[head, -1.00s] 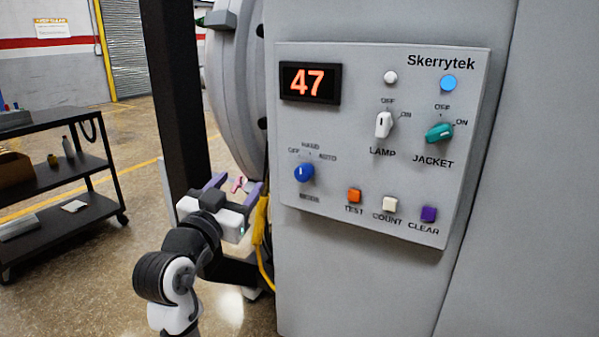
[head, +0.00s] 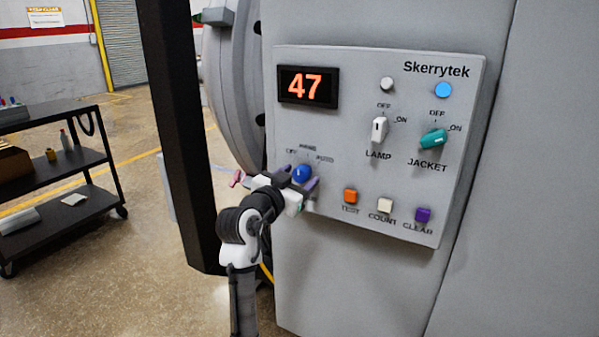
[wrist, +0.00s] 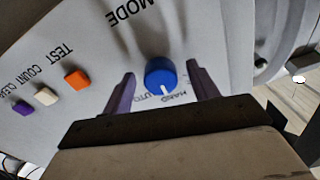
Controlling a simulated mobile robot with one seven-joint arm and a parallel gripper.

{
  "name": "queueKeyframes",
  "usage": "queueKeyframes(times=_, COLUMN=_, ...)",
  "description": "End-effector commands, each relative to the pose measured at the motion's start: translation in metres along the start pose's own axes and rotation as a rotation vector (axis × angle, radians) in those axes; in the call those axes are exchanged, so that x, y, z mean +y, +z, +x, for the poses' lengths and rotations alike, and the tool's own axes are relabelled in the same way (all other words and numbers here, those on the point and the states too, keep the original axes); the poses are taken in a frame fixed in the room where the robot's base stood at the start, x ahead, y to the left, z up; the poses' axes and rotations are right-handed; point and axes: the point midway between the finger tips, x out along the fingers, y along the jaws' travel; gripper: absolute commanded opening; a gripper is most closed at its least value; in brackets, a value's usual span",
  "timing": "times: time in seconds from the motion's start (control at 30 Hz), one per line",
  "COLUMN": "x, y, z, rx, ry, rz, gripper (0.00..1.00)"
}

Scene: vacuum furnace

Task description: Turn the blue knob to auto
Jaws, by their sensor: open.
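The blue knob (head: 302,174) is the round MODE knob at the lower left of the grey control panel, with OFF, HAND and AUTO printed around it. It also shows in the wrist view (wrist: 160,76), where its white mark points down toward the HAND label. My gripper (head: 298,178) is open in front of the panel. In the wrist view, its purple fingers (wrist: 162,88) stand on either side of the knob with gaps showing. I cannot tell how far the fingertips reach along the knob. My gripper hides the MODE label in the head view.
Orange TEST (head: 350,196), white COUNT (head: 385,205) and purple CLEAR (head: 423,215) buttons sit right of the knob. The white LAMP switch (head: 379,129) and teal JACKET switch (head: 433,139) are above them. A black post (head: 185,130) stands left of my arm. The display (head: 307,87) reads 47.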

Motion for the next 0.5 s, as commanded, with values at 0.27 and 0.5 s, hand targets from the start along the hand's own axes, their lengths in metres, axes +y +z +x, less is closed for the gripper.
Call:
queueKeyframes(times=0.27, x=0.0002, y=0.0002, z=0.0110, rx=0.000, ry=-0.001, rz=0.000, gripper=0.59)
queueKeyframes(times=0.5, x=0.0001, y=0.0003, z=0.0106, rx=0.000, ry=-0.001, rz=0.000, gripper=0.49)
